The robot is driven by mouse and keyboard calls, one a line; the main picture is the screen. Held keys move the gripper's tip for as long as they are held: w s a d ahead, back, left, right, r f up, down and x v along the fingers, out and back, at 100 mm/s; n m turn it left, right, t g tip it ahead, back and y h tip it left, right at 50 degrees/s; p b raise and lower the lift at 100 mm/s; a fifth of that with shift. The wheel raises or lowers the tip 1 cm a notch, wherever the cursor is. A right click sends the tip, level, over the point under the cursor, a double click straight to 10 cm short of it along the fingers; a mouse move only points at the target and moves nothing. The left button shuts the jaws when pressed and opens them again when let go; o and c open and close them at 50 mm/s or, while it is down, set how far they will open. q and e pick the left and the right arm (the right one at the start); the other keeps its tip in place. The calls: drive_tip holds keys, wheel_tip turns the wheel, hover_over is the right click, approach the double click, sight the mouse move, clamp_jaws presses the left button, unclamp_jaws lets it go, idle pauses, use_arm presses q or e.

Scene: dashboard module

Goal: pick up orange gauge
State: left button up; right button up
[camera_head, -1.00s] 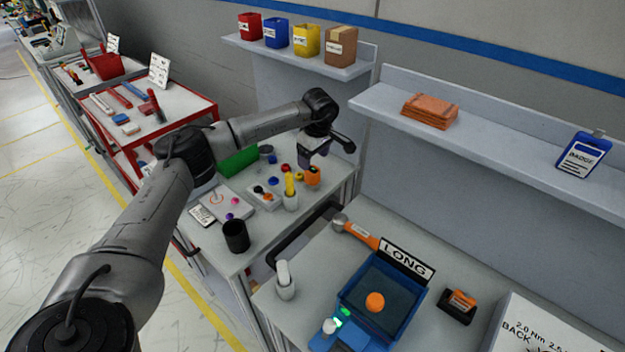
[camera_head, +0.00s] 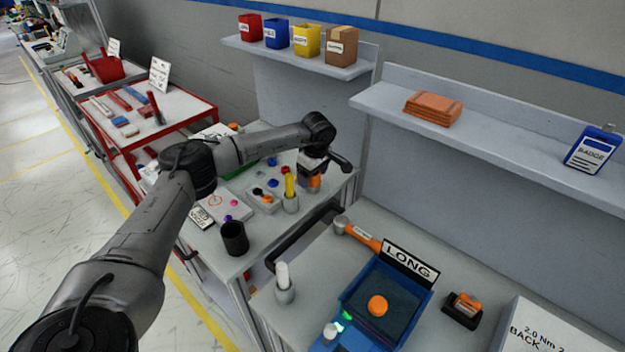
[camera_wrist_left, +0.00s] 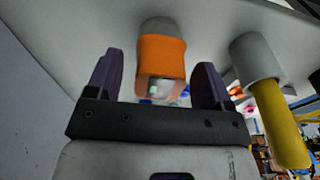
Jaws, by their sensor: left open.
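The orange gauge (camera_head: 315,182), an orange body with a grey end, stands near the right edge of the far workbench, partly hidden by my gripper in the head view. In the left wrist view the orange gauge (camera_wrist_left: 161,58) appears between the two dark fingers, with a gap on each side. My left gripper (camera_wrist_left: 158,80) is open and empty. In the head view my left gripper (camera_head: 312,168) is over and beside the gauge, its fingers mostly hidden. My right gripper is not in view.
A yellow-handled tool in a grey holder (camera_head: 291,203) stands close to the gauge; its yellow part (camera_wrist_left: 280,125) shows in the wrist view. A black cup (camera_head: 234,238) stands nearer. A blue tray (camera_head: 346,300) with an orange round part is on the near bench. Shelves hang behind.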

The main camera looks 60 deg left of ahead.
use_arm(q)
drive_tip(key=shift+c, duration=0.3)
drive_tip(key=shift+r, duration=0.1)
drive_tip(key=c, duration=1)
